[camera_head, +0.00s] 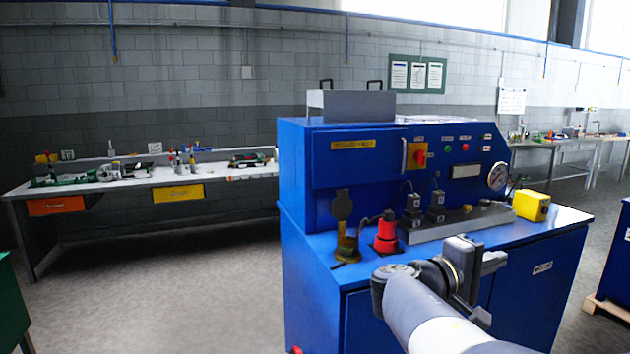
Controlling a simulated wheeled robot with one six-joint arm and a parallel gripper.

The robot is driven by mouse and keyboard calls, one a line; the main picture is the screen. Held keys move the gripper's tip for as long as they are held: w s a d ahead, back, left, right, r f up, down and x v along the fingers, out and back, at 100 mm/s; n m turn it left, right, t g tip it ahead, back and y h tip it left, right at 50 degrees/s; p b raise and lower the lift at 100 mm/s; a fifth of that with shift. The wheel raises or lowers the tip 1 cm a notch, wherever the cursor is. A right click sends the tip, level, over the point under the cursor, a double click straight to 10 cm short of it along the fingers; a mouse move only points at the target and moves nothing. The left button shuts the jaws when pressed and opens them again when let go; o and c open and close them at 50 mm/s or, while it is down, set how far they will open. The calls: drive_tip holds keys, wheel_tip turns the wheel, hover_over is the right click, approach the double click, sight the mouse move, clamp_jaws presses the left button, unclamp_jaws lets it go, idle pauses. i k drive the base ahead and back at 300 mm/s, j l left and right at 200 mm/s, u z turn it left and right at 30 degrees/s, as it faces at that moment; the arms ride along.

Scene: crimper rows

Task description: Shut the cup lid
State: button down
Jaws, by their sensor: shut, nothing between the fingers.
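A small brownish cup (347,248) stands at the left front corner of the blue machine's worktop. Its dark round lid (342,205) stands up above the cup on the far side, so the cup is open. My gripper (495,262) is in front of the worktop, to the right of the cup and apart from it. It is shut and empty. My arm comes in from the lower right and hides part of the machine's front.
A red-and-black bottle-like part (386,235) stands just right of the cup. Dark blocks (413,206) on a grey plate (460,224) stand farther right, with a yellow box (531,205) beyond. The blue machine panel (345,170) rises behind the cup.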

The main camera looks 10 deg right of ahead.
sight(341, 207)
drive_tip(key=i+j, duration=0.25)
drive_tip(key=i+j+z, duration=0.15)
drive_tip(key=i+j, duration=0.35)
drive_tip(key=j, duration=0.2)
drive_tip(key=i+j+z, duration=0.15)
drive_tip(key=i+j, duration=0.35)
drive_tip(key=j, duration=0.25)
drive_tip(key=i+j+z, duration=0.15)
drive_tip(key=j, duration=0.2)
drive_tip(key=i+j, duration=0.25)
drive_tip(key=j, duration=0.15)
drive_tip(key=i+l+z, duration=0.05)
